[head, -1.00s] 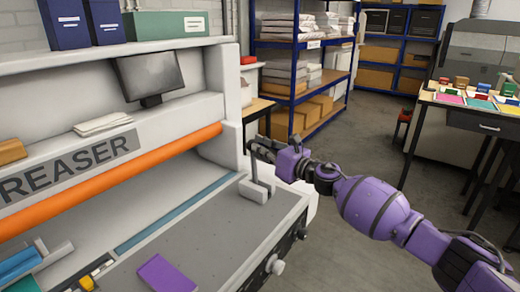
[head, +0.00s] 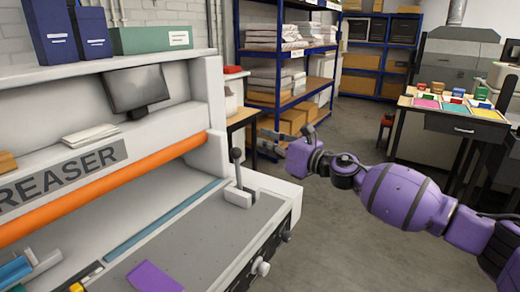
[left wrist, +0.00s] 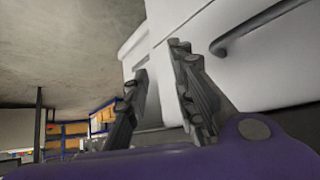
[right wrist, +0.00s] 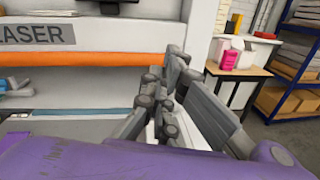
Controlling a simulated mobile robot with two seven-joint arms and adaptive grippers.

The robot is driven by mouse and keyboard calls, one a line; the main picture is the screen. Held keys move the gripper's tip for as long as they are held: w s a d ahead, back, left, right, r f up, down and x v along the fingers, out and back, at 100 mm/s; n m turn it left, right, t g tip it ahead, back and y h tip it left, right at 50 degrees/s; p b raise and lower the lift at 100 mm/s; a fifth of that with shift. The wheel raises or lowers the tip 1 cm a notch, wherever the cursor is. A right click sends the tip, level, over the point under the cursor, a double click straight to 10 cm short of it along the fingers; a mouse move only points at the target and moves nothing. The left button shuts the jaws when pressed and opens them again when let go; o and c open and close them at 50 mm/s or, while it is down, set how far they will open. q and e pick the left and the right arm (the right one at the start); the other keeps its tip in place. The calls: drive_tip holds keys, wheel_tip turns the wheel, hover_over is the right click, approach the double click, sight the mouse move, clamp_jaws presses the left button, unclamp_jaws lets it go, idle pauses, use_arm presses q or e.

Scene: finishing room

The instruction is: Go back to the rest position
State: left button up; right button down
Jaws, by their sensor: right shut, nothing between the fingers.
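My right gripper (head: 272,142) is in the head view, to the right of the creaser's lever (head: 237,170) and apart from it. It is shut and empty. In the right wrist view, its dark fingers (right wrist: 165,75) are close together in front of the creaser. The lever has a black handle that stands nearly upright on a light grey block. My left gripper is outside the head view. In the left wrist view, its two fingers (left wrist: 160,65) are apart with nothing between them, near a white cabinet surface (left wrist: 190,20) with a dark handle.
The creaser (head: 200,235) fills the left, with an orange roller bar (head: 110,185) and a purple piece (head: 154,277) on its bed. Blue shelving (head: 285,65) stands behind. A table with colour trays (head: 460,118) is at the right. Open floor (head: 350,240) lies between.

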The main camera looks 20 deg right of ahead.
use_arm(q)
drive_tip(key=shift+s+a+f, duration=0.15)
drive_tip(key=shift+s+f, duration=0.1)
drive_tip(key=shift+s, duration=0.3)
drive_tip(key=shift+a, duration=0.1)
